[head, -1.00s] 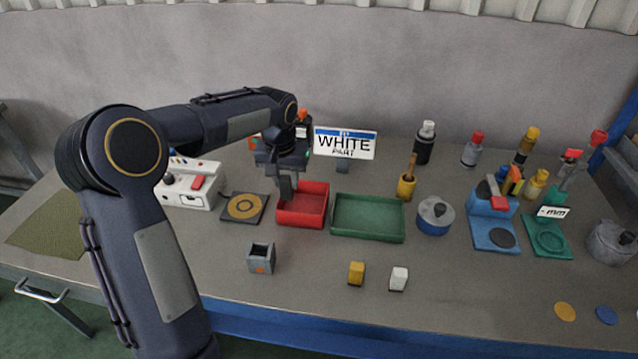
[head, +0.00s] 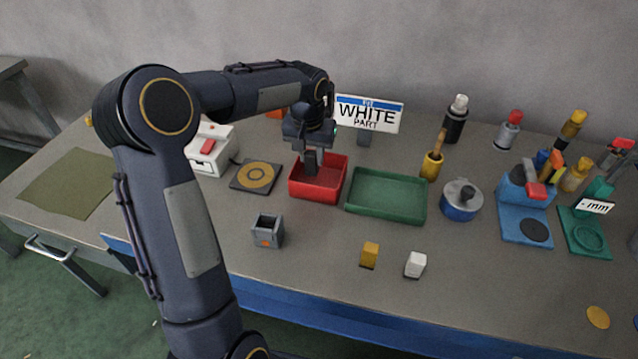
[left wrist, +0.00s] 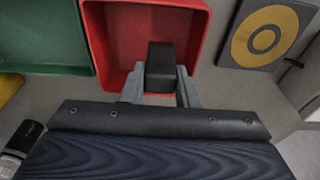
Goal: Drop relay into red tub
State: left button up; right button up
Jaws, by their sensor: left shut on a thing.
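The red tub (head: 333,188) stands on the bench left of the green tray, and it also shows in the left wrist view (left wrist: 103,45). My left gripper (head: 311,166) points down over the tub's left part. In the left wrist view, its two grey fingers (left wrist: 160,88) are shut on a dark block, the relay (left wrist: 160,58). The relay is over the tub's opening. I cannot tell whether it touches the tub floor. My right gripper is not in view.
A green tray (head: 388,196) stands right beside the tub. A dark plate with a yellow ring (head: 254,177) lies to its left. A small grey open box (head: 267,232), a yellow block (head: 369,254) and a white block (head: 415,264) stand in front. A "WHITE PART" sign (head: 368,113) stands behind.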

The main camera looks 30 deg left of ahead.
pick_arm(q)
jog(key=o, duration=1)
jog(key=shift+o, duration=0.2)
jog(key=shift+s+d+r, duration=0.1)
jog(key=shift+s+r, duration=0.1)
jog(key=shift+r, duration=1.1)
jog(key=shift+s+r, duration=0.15)
jog(key=shift+r, duration=1.1)
jog(key=shift+s+d+r, duration=0.1)
jog(key=shift+s+r, duration=0.1)
jog(key=shift+r, duration=1.1)
jog(key=s+d+r+m+t+h, duration=0.1)
jog(key=s+d, duration=0.1)
jog(key=s, duration=0.5)
jog(key=s+d+r+t+h, duration=0.1)
jog(key=s+d+r, duration=0.15)
jog(key=s, duration=0.55)
jog(key=s+d+f+t+h, duration=0.1)
jog(key=s+d+f, duration=0.2)
jog(key=s, duration=0.3)
jog(key=s+d+f+h, duration=0.1)
jog(key=s+d+f, duration=0.2)
jog(key=s, duration=0.4)
jog(key=shift+d+f+t, duration=0.35)
jog(key=shift+f+t, duration=0.05)
jog(key=shift+f, duration=0.15)
